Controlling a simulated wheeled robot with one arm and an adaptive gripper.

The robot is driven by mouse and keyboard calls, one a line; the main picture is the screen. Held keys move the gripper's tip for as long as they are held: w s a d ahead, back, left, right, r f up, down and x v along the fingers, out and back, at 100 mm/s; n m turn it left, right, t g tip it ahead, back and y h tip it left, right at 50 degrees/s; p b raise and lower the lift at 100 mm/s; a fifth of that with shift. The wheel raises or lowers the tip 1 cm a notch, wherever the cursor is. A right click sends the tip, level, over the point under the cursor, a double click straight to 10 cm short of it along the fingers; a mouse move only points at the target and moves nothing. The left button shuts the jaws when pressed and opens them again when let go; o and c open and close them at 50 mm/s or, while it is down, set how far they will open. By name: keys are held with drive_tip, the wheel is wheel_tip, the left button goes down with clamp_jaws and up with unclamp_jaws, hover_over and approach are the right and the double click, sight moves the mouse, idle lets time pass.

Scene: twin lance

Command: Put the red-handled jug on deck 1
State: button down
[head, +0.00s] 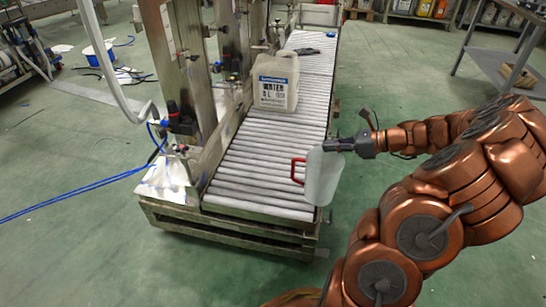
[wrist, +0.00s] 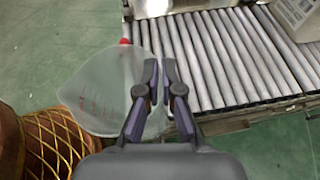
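The red-handled jug (head: 323,178) is a translucent white vessel. Its red handle (head: 297,170) points left in the head view, over the roller conveyor (head: 262,165). The jug overlaps the conveyor's right edge there. In the wrist view the jug (wrist: 105,88) lies left of the fingers, with red marks on its wall and a bit of red at its top. My gripper (head: 338,145) is at the jug's upper right side. In the wrist view my gripper's fingers (wrist: 160,72) are nearly together, closed on the jug's edge. No label reading deck 1 is legible.
A white water canister (head: 276,82) stands on the rollers farther back, also at the wrist view's upper right. A dark object (head: 307,51) lies beyond it. A metal frame (head: 195,90) rises along the conveyor's left. The near rollers are bare. A grey table (head: 500,65) stands at right.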

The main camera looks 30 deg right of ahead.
drive_tip(key=shift+s+d, duration=0.15)
drive_tip(key=shift+s, duration=0.2)
drive_tip(key=w+a+f+b, duration=0.1)
drive_tip(key=w+f+b, duration=0.1)
drive_tip(key=w+b, duration=0.2)
drive_tip(key=w+a+f+b, duration=0.2)
drive_tip(key=w+f+b, duration=0.1)
drive_tip(key=w, duration=0.8)
drive_tip(key=shift+w+b, duration=0.25)
drive_tip(key=shift+b, duration=0.2)
drive_tip(key=c, duration=1.8)
unclamp_jaws()
drive_tip(key=shift+c, duration=0.2)
drive_tip(key=o, duration=0.5)
drive_tip(key=shift+d, duration=0.1)
